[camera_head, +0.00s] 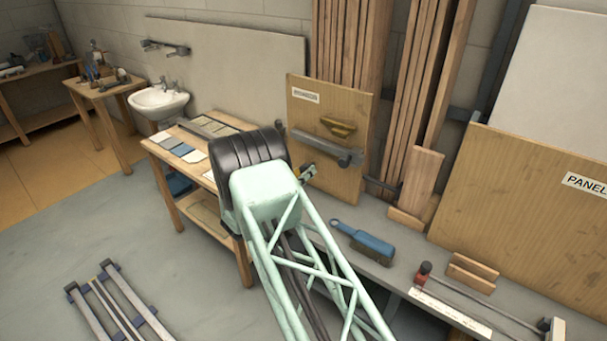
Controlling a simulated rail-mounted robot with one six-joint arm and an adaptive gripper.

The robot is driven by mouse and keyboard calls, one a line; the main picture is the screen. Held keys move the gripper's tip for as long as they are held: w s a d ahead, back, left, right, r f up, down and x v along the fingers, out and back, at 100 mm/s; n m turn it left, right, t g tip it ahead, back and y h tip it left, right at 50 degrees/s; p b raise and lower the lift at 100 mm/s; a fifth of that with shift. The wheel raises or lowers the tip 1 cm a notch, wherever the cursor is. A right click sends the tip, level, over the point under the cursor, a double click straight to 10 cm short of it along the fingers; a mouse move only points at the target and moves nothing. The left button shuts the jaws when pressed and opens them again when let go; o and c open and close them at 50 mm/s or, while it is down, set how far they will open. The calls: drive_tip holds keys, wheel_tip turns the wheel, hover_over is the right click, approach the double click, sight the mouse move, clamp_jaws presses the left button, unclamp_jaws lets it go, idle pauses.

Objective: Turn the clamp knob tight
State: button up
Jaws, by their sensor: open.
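A bar clamp with a red knob (424,268) lies along the bench at the lower right; its rod runs right to a dark end piece. A grey bar with a rounded end (345,158) is also fixed across the upright wooden board; I cannot tell whether it is a clamp. My pale green lattice arm with its black ribbed cover fills the middle. What looks like my gripper (306,173), small, dark and yellow, shows just past the arm, in front of the board and apart from the red knob. It is open; most of it is hidden.
A blue brush (365,243) lies on the grey bench between my arm and the red knob. Wooden blocks (472,272) stand behind the clamp rod. The wooden board (305,125), timber planks (345,45) and a large panel (530,190) stand behind. A small table (230,222) is left.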

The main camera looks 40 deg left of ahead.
drive_tip(key=shift+w, duration=0.4)
drive_tip(key=shift+c, duration=0.3)
drive_tip(key=c, duration=0.8)
drive_tip(key=shift+m+b, duration=0.4)
drive_tip(key=shift+b, duration=0.05)
drive_tip(key=o, duration=0.9)
drive_tip(key=shift+c, duration=0.2)
drive_tip(key=shift+s, duration=0.15)
drive_tip(key=s, duration=1.1)
drive_tip(key=shift+s+d, duration=0.3)
drive_tip(key=shift+s, duration=0.05)
